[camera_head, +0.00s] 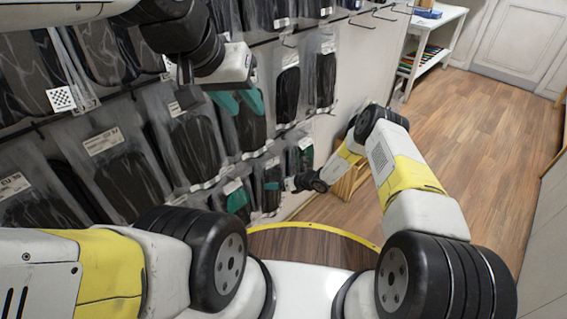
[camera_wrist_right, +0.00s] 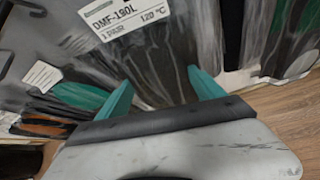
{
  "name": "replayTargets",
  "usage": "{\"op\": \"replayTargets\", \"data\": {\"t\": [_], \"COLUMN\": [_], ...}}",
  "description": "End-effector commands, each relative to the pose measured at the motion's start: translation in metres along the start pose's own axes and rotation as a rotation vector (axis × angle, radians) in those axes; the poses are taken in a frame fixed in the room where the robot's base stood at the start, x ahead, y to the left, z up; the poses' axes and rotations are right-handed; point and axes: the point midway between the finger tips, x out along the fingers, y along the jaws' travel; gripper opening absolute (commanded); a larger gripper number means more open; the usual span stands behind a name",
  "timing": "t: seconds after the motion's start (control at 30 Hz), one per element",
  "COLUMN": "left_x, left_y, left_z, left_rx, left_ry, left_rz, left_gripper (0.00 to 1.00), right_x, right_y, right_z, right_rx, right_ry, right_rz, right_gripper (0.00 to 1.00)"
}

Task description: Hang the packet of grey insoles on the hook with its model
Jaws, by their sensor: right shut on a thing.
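Clear packets of dark grey insoles hang in rows on the wall rack at the left of the head view, one of them near the middle (camera_head: 192,145). In the right wrist view, a clear packet with a white label reading "DMF-190L, 1 PAIR, 120°C" (camera_wrist_right: 125,18) fills the upper middle, with dark grey contents. My right gripper (camera_wrist_right: 162,90) is shut on this packet, teal fingers on either side of its lower part.
Bare hooks (camera_head: 350,23) stick out at the top of the rack. Smaller packets (camera_head: 300,155) hang low at its right end, close to my right wrist. A white shelf table (camera_head: 446,20) stands at the back. The wooden floor (camera_head: 490,125) is clear on the right.

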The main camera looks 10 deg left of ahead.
Motion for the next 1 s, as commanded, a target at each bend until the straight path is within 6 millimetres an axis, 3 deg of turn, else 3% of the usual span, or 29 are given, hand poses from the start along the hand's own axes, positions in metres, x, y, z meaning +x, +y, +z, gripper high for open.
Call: {"op": "replayTargets", "data": {"t": [0.37, 0.4, 0.5, 0.77, 1.0], "left_x": [0.0, 0.0, 0.0, 0.0, 0.0], "left_y": [0.0, 0.0, 0.0, 0.0, 0.0], "left_z": [0.0, 0.0, 0.0, 0.0, 0.0], "left_rx": [0.0, 0.0, 0.0, 0.0, 0.0], "left_ry": [0.0, 0.0, 0.0, 0.0, 0.0], "left_rz": [0.0, 0.0, 0.0, 0.0, 0.0], "left_gripper": [0.36, 0.36, 0.36, 0.36, 0.36], "right_x": [0.001, 0.001, 0.001, -0.001, -0.035], "right_y": [-0.001, -0.001, -0.001, -0.001, -0.002], "right_z": [-0.001, -0.001, -0.001, -0.001, 0.0], "right_rx": [0.0, 0.0, 0.0, 0.0, 0.002], "right_ry": [0.0, 0.0, 0.0, 0.0, -0.001], "right_rz": [-0.001, 0.0, 0.0, -0.001, -0.002], "right_gripper": [0.12, 0.81, 1.0, 1.0, 1.0]}}
